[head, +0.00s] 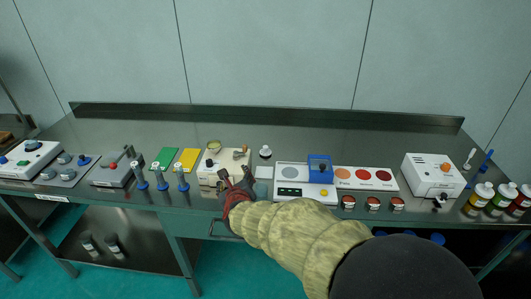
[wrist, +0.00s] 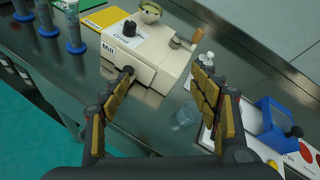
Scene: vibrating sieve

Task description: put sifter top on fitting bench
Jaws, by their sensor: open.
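My gripper (head: 236,178) is open and empty over the front edge of the bench, in front of the cream mill (head: 222,166). In the wrist view the two fingers of my gripper (wrist: 166,74) stand apart, with the lower front of the mill (wrist: 150,50) beyond and between them. The mill has a dark knob, a round bowl on top and a wooden handle. I cannot tell which object is the sifter top.
Several blue-based cylinders (head: 160,176) stand left of the mill, near green (head: 166,158) and yellow (head: 188,160) pads. A clear bottle (head: 265,152) and a scale with a blue holder (head: 319,168) are to the right. The rear of the metal bench (head: 330,140) is clear.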

